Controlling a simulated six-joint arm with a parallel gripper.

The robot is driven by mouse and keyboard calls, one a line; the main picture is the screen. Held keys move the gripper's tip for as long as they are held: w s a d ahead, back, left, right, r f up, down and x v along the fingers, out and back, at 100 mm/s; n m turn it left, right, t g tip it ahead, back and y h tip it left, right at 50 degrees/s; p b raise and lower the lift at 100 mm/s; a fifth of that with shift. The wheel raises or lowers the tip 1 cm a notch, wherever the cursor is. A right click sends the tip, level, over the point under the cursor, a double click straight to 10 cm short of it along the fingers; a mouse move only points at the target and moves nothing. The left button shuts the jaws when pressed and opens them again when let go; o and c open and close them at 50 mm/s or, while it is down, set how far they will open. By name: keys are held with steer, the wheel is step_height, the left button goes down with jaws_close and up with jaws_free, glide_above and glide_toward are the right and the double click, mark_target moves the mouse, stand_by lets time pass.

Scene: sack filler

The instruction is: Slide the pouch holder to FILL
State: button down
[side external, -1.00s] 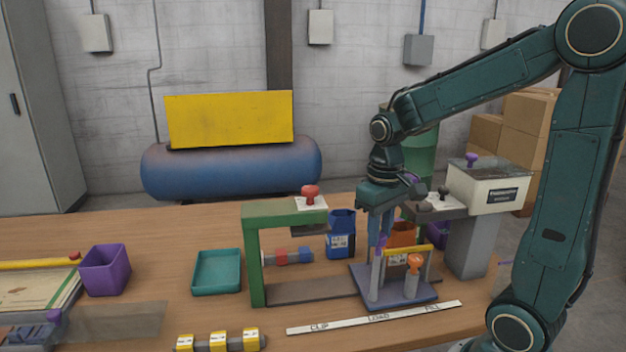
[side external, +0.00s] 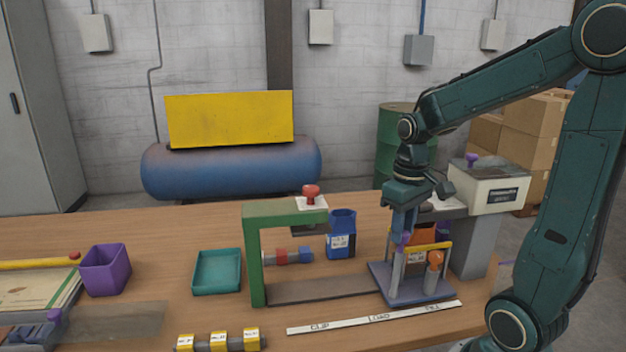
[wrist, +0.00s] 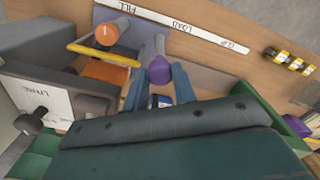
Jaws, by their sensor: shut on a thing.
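The pouch holder (side external: 420,293) is a blue-grey plate with grey posts, a yellow bar (side external: 428,247) and an orange-topped knob (side external: 434,259). An orange pouch (side external: 425,233) stands in it, partly hidden by my gripper and the bar. My gripper (side external: 404,228) points down, shut on the purple-topped post (side external: 402,239) at the holder's left side. In the wrist view my fingers (wrist: 158,88) flank the purple knob (wrist: 160,71). A white strip (side external: 350,321) reads CLIP, LOAD, FILL from left to right. The holder stands behind its right part, near FILL.
The grey filler (side external: 475,240) with a white hopper (side external: 488,190) stands close behind and right of the holder. A green frame (side external: 255,265) with a red knob (side external: 311,192) stands left. A blue pouch (side external: 341,238) is behind the track (side external: 320,290). The track's left part is bare.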

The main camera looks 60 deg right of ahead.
steer(key=shift+s+d, duration=0.1)
steer(key=shift+d, duration=0.15)
steer(key=c, duration=1.1)
jaws_free()
steer(key=shift+a, duration=0.1)
steer(key=shift+r, duration=0.15)
step_height(320, 180, up, 14)
steer(key=shift+f, duration=0.2)
steer(key=s+a+f+n+t, duration=0.1)
steer(key=a+f+t, duration=0.1)
steer(key=a, duration=0.2)
steer(key=s+a+f+n+t, duration=0.1)
steer(key=s+a+f, duration=0.1)
steer(key=a, duration=0.2)
steer(key=s+a+f+t, duration=0.2)
steer(key=a, duration=0.3)
steer(key=shift+s+f+n+t, duration=0.2)
steer(key=shift+n+t, duration=0.1)
steer(key=shift+n, duration=0.1)
